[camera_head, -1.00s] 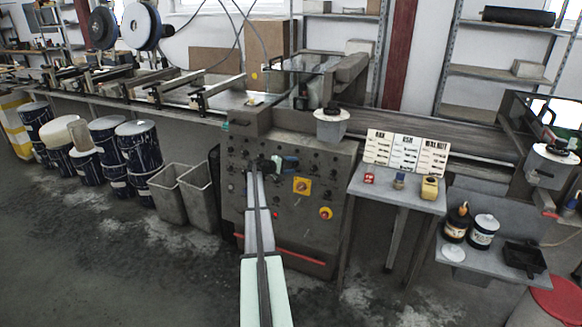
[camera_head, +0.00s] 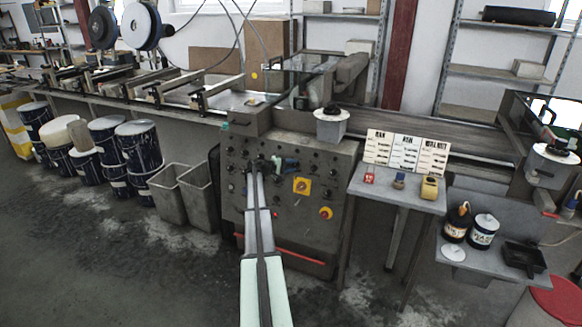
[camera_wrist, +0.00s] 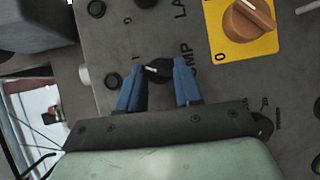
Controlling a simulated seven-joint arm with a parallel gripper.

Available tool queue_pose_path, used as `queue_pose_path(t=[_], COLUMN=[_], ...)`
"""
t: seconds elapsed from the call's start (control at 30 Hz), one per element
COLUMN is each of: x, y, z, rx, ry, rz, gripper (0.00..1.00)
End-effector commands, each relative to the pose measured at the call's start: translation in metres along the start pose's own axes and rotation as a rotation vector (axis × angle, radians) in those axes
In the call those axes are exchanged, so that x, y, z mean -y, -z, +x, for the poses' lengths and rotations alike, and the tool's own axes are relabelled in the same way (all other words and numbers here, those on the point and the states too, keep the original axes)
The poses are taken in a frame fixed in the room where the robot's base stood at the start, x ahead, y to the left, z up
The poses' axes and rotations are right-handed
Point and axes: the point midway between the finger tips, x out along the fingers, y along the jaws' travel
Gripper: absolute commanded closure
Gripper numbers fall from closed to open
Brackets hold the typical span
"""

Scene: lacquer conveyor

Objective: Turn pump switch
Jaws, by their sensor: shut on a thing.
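The pump switch is a small black knob (camera_wrist: 158,71) with a white mark, on the grey control panel (camera_head: 270,225). In the wrist view, part of the lettering beside it reads "MP", and a "1" shows to its upper left. My gripper (camera_wrist: 157,80) has two blue fingers, one on each side of the knob, shut on it. In the head view my gripper (camera_head: 275,164) is at the upper part of the panel, and my arm hides some of the panel. The knob itself cannot be made out there.
An orange rotary switch on a yellow plate (camera_wrist: 243,30) sits to the upper right of the knob. Other black knobs (camera_wrist: 96,8) are close by on the panel. A yellow-based button (camera_head: 326,213) is lower right. A small table (camera_head: 400,194) stands right of the panel.

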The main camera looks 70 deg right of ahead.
Motion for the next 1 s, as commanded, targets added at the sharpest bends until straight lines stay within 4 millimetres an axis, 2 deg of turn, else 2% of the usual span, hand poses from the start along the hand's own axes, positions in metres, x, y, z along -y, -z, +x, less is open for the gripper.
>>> queue_pose_path(t=[0.27, 1.0], x=[0.0016, 0.0079], y=[0.0005, -0.0013], z=[-0.0001, 0.0008], rx=[0.009, 0.046], ry=[-0.086, -0.431], rz=[-0.138, -0.701], gripper=[0.96, 0.96])
